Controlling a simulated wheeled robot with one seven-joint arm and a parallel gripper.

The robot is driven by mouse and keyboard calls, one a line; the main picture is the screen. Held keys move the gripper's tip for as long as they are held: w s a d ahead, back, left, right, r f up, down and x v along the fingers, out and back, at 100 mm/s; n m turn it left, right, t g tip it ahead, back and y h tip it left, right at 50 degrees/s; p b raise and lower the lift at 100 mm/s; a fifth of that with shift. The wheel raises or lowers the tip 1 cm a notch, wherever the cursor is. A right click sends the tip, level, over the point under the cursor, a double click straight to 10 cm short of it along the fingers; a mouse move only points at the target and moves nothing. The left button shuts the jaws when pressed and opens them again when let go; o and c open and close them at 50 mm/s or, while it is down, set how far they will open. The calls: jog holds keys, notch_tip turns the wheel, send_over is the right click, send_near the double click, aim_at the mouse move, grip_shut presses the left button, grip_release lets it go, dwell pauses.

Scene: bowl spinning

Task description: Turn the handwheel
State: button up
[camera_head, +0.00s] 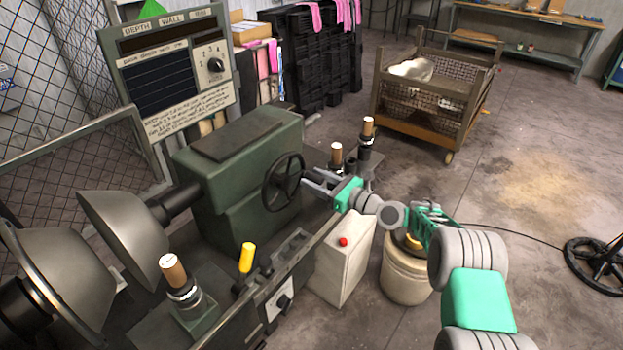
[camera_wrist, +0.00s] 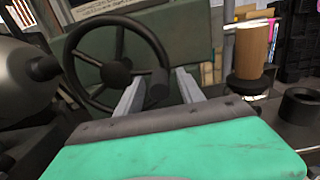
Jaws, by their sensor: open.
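The black handwheel (camera_head: 284,181) stands upright on the right end of the green machine housing (camera_head: 235,180). In the wrist view the handwheel (camera_wrist: 75,72) shows its spokes, its hub and a dark knob (camera_wrist: 157,86) on the right of its rim. My gripper (camera_head: 312,182) comes from the right and is at the wheel's right edge. In the wrist view my gripper (camera_wrist: 158,90) is open, with its two grey fingers on either side of the knob. I cannot tell whether either finger touches it.
Wooden-topped posts (camera_head: 336,157) stand just behind my gripper. A yellow-handled lever (camera_head: 246,258) and a white box with a red button (camera_head: 343,242) are in front. Large metal bowls (camera_head: 120,235) sit at left. A bucket (camera_head: 405,275) stands under my arm. Open floor lies right.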

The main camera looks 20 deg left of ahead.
jog(key=v, duration=0.6)
jog(key=shift+d+b, duration=0.3)
jog(key=shift+d, duration=0.05)
jog(key=shift+s, duration=0.15)
